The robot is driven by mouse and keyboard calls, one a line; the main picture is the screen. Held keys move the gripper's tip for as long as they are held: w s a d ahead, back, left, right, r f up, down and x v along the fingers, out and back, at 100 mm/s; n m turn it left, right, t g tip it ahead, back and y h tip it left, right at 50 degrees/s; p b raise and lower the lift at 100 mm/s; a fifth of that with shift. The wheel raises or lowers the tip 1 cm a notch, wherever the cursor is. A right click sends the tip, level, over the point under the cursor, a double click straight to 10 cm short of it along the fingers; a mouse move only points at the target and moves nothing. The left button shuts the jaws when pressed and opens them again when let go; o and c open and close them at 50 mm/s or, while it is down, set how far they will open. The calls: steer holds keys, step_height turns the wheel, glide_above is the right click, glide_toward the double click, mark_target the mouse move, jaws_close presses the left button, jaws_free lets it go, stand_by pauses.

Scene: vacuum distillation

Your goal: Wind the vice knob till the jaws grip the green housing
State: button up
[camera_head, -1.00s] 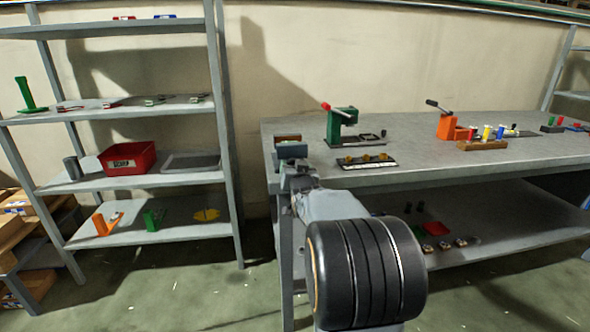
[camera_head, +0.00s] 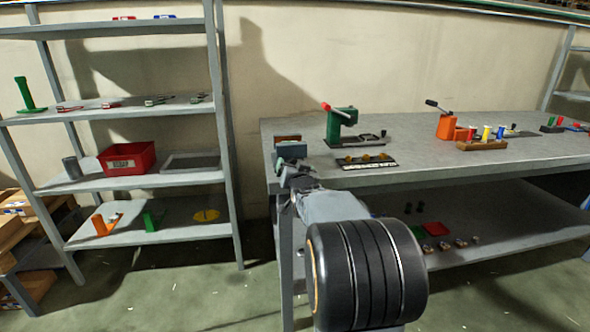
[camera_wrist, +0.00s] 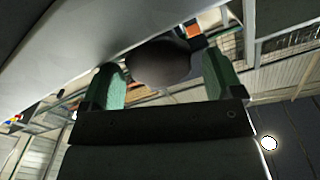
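The vice (camera_head: 291,150) is a grey-blue block at the left front corner of the workbench. In the wrist view a dark rounded knob (camera_wrist: 158,62) lies between the two green-padded fingers of my gripper (camera_wrist: 161,80). The fingers stand apart on either side of the knob, with a small gap at the right finger. I cannot tell whether the left one touches it. In the head view my gripper (camera_head: 287,181) is just below the vice, at the bench edge. I cannot make out a green housing in the vice jaws; that area is too small to read.
A green press (camera_head: 341,124) with a red handle and an orange press (camera_head: 446,127) stand on the workbench (camera_head: 400,172). A dark tray (camera_head: 366,161) with yellowish pieces lies near the front edge. A shelf rack (camera_head: 228,130) stands at left, with floor between it and the bench.

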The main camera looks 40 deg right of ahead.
steer(key=p+v, duration=0.1)
steer(key=v, duration=1.2)
steer(key=shift+s+a, duration=0.2)
steer(key=shift+s, duration=0.15)
